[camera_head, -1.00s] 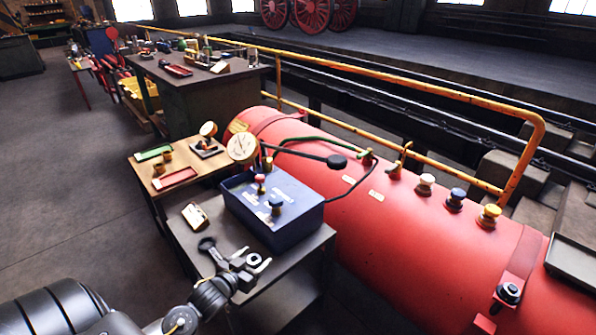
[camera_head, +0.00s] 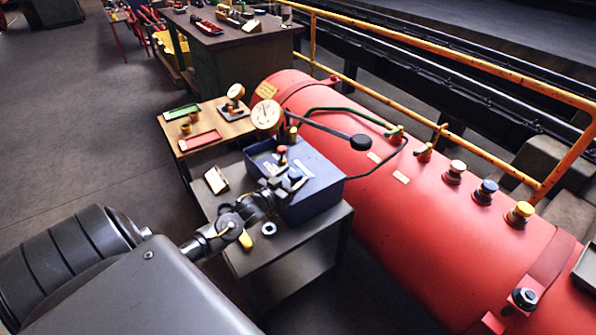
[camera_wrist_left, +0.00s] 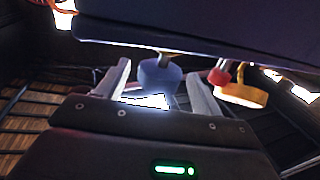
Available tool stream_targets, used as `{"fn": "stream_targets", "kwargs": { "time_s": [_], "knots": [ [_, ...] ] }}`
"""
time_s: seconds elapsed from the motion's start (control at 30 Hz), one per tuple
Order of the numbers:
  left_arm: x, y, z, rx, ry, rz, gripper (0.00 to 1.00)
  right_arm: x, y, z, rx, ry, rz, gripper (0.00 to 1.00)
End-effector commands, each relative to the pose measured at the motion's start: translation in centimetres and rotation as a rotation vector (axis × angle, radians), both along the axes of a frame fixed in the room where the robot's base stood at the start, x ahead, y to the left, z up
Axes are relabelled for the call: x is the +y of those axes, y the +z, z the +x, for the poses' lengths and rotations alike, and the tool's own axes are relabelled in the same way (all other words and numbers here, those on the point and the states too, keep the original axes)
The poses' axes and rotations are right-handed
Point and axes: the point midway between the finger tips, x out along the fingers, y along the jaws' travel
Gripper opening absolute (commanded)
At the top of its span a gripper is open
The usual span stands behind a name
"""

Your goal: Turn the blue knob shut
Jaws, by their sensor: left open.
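The blue knob (camera_head: 295,173) is on the blue box (camera_head: 318,198), partly hidden by my left gripper (camera_head: 286,184). In the left wrist view, the blue knob (camera_wrist_left: 160,76) stands between the two spread fingers of my left gripper (camera_wrist_left: 157,88). Gaps show between the knob and both fingers, so the jaws are open and not clamped on it. A red knob (camera_head: 282,151) sits farther back on the same box and also shows in the left wrist view (camera_wrist_left: 219,76). My right gripper is not in view.
The box stands on a small grey table (camera_head: 262,252) beside a large red tank (camera_head: 420,240). The tank carries white, blue and yellow capped knobs. A round gauge (camera_head: 267,115) rises behind the box. A metal ring (camera_head: 269,229) lies on the table. A yellow railing (camera_head: 450,78) runs behind.

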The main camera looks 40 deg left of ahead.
Motion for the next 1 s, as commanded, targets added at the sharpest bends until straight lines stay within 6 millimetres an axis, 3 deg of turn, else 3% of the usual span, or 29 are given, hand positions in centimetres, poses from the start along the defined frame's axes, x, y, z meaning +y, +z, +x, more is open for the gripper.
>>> {"fn": "stream_targets", "kwargs": {
  "time_s": [0.23, 0.6, 0.93, 1.0],
  "knots": [
    [-0.1, 0.0, 3.0, 0.001, 0.000, -0.001, 0.67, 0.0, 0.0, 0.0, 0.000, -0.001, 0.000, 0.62],
    [0.0, 0.0, 3.5, 0.002, 0.000, 0.000, 0.67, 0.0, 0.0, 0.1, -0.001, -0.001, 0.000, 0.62],
    [0.0, 0.0, 3.5, 0.001, 0.001, 0.000, 0.25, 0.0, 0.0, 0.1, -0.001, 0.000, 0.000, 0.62],
    [0.0, 0.0, 3.5, 0.001, -0.001, 0.001, 0.22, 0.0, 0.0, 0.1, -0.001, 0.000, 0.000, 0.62]
  ]
}}
